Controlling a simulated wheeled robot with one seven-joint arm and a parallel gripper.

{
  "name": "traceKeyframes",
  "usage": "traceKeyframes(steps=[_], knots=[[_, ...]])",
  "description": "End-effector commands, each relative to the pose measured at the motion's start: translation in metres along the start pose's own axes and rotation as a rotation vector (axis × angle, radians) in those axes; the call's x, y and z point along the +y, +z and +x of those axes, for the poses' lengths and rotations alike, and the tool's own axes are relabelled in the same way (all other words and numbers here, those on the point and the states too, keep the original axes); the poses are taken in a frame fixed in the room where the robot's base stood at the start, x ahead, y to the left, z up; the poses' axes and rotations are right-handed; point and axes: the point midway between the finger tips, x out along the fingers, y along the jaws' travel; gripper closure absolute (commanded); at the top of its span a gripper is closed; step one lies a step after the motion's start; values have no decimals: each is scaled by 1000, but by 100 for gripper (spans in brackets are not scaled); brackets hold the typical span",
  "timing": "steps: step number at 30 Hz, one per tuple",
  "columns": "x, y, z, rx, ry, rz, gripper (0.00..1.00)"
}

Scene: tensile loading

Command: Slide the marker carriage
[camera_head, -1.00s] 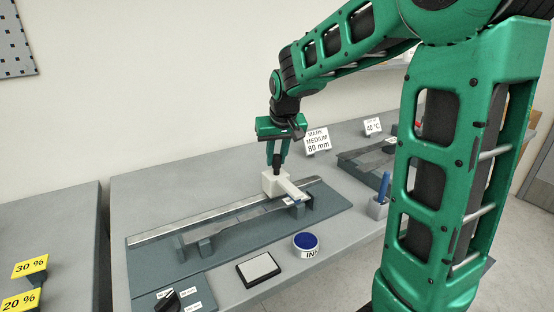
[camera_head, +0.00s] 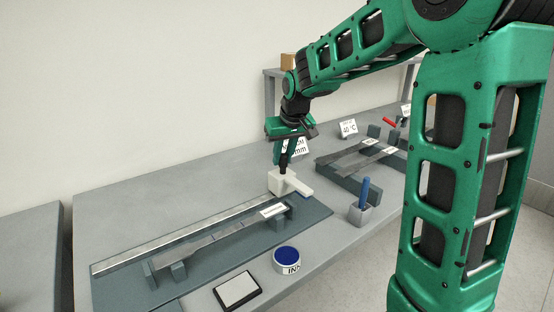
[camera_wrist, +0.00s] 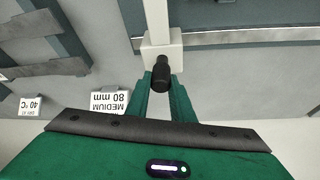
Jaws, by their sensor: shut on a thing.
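The marker carriage (camera_head: 290,181) is a white block with a short arm pointing towards the front. It sits at the right end of the metal rail (camera_head: 190,236) on a dark board. My gripper (camera_head: 283,167) is above it, shut on its black knob. In the wrist view the knob (camera_wrist: 161,75) is between the green fingers (camera_wrist: 160,95), with the white carriage (camera_wrist: 152,45) beyond. A grey flat specimen (camera_head: 215,235) with a white label lies on supports in front of the rail. The carriage arm is to the right of the specimen's label.
A round blue ink pad (camera_head: 287,258) and a black-rimmed white pad (camera_head: 237,290) lie in front of the board. A cup with a blue pen (camera_head: 363,200) stands to the right. Other specimens (camera_head: 362,155) lie on a rack behind. My arm partly hides the 80 mm card (camera_head: 301,150).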

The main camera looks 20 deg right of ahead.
Motion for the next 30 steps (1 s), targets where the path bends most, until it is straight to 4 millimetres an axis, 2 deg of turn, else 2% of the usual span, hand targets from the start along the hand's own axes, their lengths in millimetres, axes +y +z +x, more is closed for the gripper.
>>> traceKeyframes(steps=[2,3,5,6,17,20,30], knots=[[2,0,-2,2,3,4,100],[2,0,-2,1,3,4,77],[1,0,-2,1,3,4,62],[1,0,-2,0,2,3,60],[-2,1,-5,-2,0,-1,60],[-3,1,-17,0,0,-2,60],[-3,1,-79,1,0,-1,60]])
